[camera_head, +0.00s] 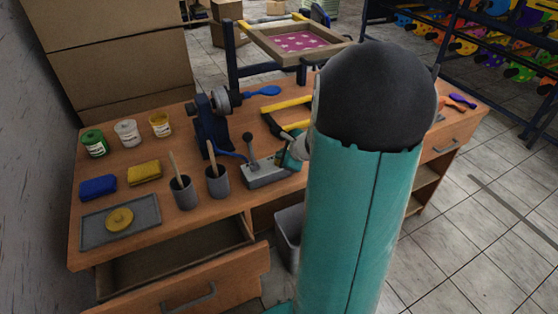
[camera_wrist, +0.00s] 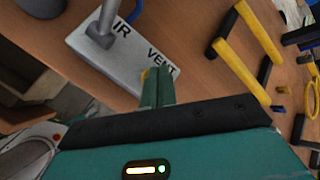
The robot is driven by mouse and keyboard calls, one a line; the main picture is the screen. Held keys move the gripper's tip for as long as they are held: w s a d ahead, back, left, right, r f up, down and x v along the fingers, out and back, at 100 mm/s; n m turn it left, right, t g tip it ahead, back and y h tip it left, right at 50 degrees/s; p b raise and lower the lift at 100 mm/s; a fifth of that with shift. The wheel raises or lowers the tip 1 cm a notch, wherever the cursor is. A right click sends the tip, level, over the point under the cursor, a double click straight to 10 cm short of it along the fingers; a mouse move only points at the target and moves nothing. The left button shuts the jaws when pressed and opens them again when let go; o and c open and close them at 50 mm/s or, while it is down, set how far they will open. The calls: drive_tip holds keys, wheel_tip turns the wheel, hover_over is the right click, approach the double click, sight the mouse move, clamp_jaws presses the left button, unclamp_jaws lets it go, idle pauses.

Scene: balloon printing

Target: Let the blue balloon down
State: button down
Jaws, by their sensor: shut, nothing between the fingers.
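A small, limp-looking blue shape (camera_head: 262,91) lies at the blue stand's nozzle; it may be the blue balloon, but I cannot be sure. The blue stand (camera_head: 212,125) is on the wooden table, with a blue hose toward a grey valve box (camera_head: 268,176). The box has an upright grey lever (camera_head: 249,143). In the wrist view, the box (camera_wrist: 120,62) reads "VENT" and a partly hidden "IR" beside the lever (camera_wrist: 102,30). My gripper (camera_wrist: 156,82) is shut and empty at the box's VENT end; contact is unclear. In the head view, my gripper (camera_head: 292,155) is partly hidden by my arm.
Two grey cups with sticks (camera_head: 182,193) stand left of the box. Paint jars (camera_head: 127,133), sponges (camera_head: 145,173) and a grey tray (camera_head: 92,231) are farther left. Yellow-handled frames (camera_head: 287,104) lie behind. A framed pink screen (camera_head: 298,42) stands at the back. A drawer (camera_head: 215,285) is open in front.

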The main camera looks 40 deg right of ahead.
drive_tip(key=shift+r, duration=0.45)
drive_tip(key=shift+r, duration=2.5)
